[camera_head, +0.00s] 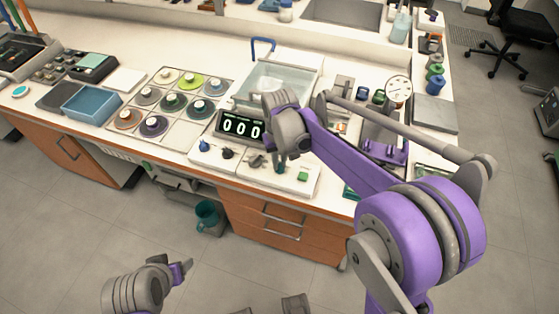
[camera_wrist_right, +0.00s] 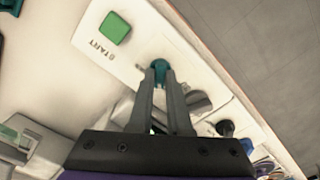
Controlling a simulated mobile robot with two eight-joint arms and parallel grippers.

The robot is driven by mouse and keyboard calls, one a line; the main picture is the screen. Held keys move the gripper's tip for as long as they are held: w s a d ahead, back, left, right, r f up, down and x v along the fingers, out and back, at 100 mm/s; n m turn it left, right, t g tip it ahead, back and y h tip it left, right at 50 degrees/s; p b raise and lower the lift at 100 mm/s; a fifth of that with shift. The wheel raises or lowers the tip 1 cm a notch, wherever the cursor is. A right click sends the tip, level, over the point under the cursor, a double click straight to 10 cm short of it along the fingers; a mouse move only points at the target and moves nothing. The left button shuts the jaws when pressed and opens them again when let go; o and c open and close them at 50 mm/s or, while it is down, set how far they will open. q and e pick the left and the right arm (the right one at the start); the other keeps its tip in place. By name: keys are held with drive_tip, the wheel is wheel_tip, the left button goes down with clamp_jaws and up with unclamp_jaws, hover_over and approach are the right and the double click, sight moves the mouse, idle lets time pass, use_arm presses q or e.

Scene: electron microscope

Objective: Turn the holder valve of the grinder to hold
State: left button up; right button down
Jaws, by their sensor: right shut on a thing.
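The grinder (camera_head: 268,182) has a white front panel, a display reading 000 and a row of knobs. My right gripper (camera_head: 279,163) reaches down to this panel from above. In the right wrist view its two fingers (camera_wrist_right: 163,76) are closed around a small teal knob (camera_wrist_right: 159,66), which I take to be the holder valve. The fingers partly cover the knob, so I cannot tell which way it points. My left gripper (camera_head: 184,271) is low in the head view, over the floor and away from the counter; its opening is unclear.
A green START button (camera_wrist_right: 115,28) lies close beside the gripped knob; it also shows in the head view (camera_head: 303,176). A grey knob (camera_wrist_right: 198,100) and a dark knob (camera_wrist_right: 225,128) stand on the other side. Polishing discs (camera_head: 152,126) lie left of the grinder.

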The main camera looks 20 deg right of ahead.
drive_tip(key=m, duration=0.8)
drive_tip(key=shift+m, duration=0.4)
drive_tip(key=m, duration=0.3)
drive_tip(key=shift+m, duration=2.3)
drive_tip(key=c, duration=0.9)
unclamp_jaws()
drive_tip(key=shift+o, duration=0.2)
drive_tip(key=shift+r, duration=0.1)
